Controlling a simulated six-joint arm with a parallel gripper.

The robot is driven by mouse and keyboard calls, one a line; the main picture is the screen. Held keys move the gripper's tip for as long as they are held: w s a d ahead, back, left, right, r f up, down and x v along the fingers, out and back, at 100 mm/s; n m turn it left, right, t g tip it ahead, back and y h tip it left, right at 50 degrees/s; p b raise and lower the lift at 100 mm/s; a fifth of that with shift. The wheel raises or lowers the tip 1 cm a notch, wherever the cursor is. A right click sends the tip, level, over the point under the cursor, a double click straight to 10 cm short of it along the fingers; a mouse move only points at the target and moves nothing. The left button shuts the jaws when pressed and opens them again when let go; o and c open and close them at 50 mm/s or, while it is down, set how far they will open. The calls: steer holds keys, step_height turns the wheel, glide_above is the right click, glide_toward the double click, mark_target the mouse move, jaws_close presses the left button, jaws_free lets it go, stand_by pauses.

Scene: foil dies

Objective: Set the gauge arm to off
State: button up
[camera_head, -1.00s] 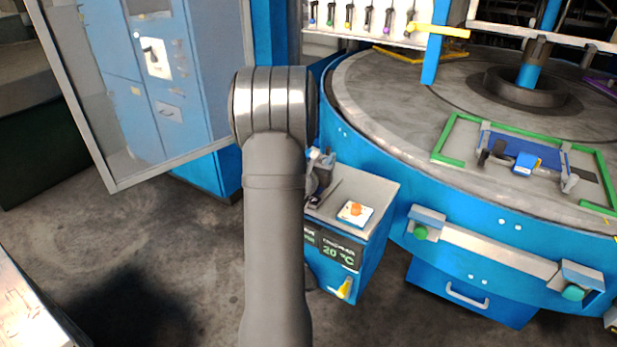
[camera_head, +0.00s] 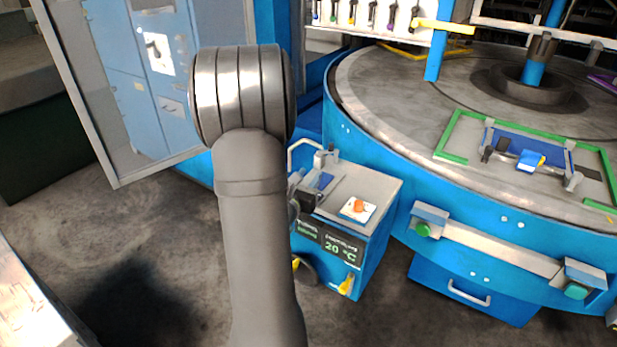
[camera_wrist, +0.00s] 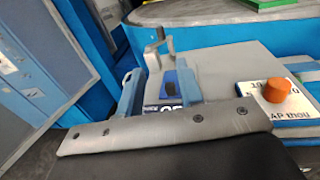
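On top of the blue-sided cabinet, a small grey metal bracket with an upright bent piece (camera_wrist: 157,45) stands beyond my gripper; it looks like the gauge arm, but I cannot be sure. It also shows in the head view (camera_head: 325,158). A blue block (camera_wrist: 170,85) and a partly hidden dark label (camera_wrist: 172,106) lie between my fingers in the wrist view. My gripper (camera_wrist: 158,88) is open, its two blue fingers apart, with nothing clearly held. In the head view, my arm hides most of the gripper. Contact with the bracket or block cannot be told.
An orange knob (camera_wrist: 276,90) sits on a white plate marked "GAP thou" (camera_wrist: 282,112), right of my gripper. The cabinet front has a "20 °C" display (camera_head: 340,248). A big round table (camera_head: 400,110) stands behind, and a grey-framed panel (camera_head: 150,80) at left.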

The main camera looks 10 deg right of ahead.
mark_target(331, 143)
steer(key=w+m+g+h, duration=0.1)
steer(key=w+r+m+h, duration=0.1)
steer(key=w+h, duration=0.1)
steer(key=w+a+r+m+g+h, duration=0.1)
steer(key=w, duration=0.1)
steer(key=shift+w+g, duration=0.25)
steer(key=shift+g, duration=0.05)
steer(key=w+a+f+m+g+h, duration=0.1)
steer(key=w+a+m+g+h, duration=0.3)
steer(key=g, duration=0.3)
steer(key=shift+t+y, duration=0.3)
steer(key=shift+y, duration=0.4)
steer(key=x, duration=1.6)
steer(key=shift+s+f, duration=0.1)
steer(key=shift+s, duration=0.15)
jaws_close()
